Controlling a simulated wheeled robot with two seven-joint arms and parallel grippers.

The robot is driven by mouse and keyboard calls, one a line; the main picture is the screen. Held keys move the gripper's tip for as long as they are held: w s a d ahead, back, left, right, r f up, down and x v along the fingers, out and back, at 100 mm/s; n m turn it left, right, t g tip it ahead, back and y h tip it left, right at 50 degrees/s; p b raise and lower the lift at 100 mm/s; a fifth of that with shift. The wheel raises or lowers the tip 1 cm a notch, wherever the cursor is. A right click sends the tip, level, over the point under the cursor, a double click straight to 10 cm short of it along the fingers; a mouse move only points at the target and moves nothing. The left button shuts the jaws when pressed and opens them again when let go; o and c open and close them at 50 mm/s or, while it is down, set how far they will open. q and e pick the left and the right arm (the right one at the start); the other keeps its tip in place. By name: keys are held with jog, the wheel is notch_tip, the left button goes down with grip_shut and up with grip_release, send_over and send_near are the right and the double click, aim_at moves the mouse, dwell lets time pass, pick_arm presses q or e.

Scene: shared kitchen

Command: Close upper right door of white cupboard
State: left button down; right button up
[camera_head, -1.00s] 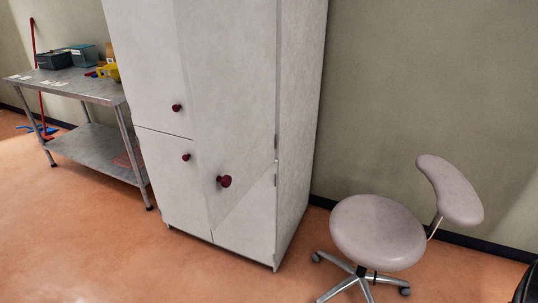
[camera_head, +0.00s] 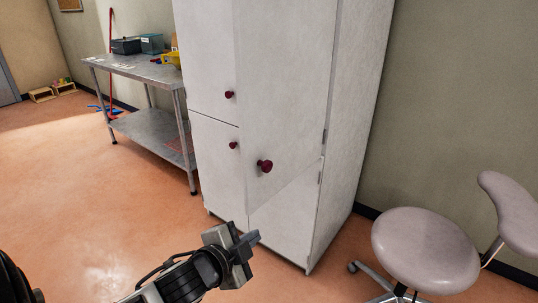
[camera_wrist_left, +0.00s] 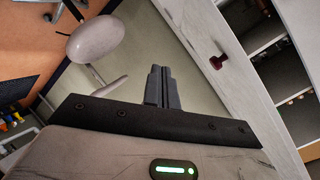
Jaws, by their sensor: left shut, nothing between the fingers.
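The white cupboard (camera_head: 207,155) stands in the middle of the head view. Its upper right door (camera_head: 285,85) is swung partly open toward me, and its lower edge runs slantwise over the door below. A dark red knob (camera_head: 265,166) sits low on this door. In the left wrist view the door (camera_wrist_left: 190,22) shows with its knob (camera_wrist_left: 218,61), and open shelves (camera_wrist_left: 262,35) show beyond it. My left gripper (camera_head: 254,238) is below and in front of the knob, apart from the door. Its fingers (camera_wrist_left: 163,72) are shut and empty. My right gripper is not in view.
A grey stool with a backrest (camera_head: 425,250) stands right of the cupboard. A metal table (camera_head: 135,68) with boxes stands to the left. The orange floor (camera_head: 80,200) in front of the table is clear.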

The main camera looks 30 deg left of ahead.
aim_at(251, 140)
pick_arm(q)
jog(key=w+a+r+m+t+y+b, duration=0.1)
jog(key=a+r+m+t+b, duration=0.15)
jog(key=r, duration=0.45)
jog(key=w+a+r+m+t+y+b, duration=0.15)
jog(key=r+m, duration=0.25)
jog(key=r, duration=0.4)
jog(key=shift+n+h, duration=0.25)
jog(key=w+a+b, duration=0.1)
jog(key=w, duration=0.2)
jog(key=w+a+b, duration=0.1)
jog(key=w, duration=0.2)
jog(key=w+a+b, duration=0.1)
jog(key=w, duration=0.3)
jog(key=shift+w+a, duration=0.15)
jog(key=shift+a, duration=0.5)
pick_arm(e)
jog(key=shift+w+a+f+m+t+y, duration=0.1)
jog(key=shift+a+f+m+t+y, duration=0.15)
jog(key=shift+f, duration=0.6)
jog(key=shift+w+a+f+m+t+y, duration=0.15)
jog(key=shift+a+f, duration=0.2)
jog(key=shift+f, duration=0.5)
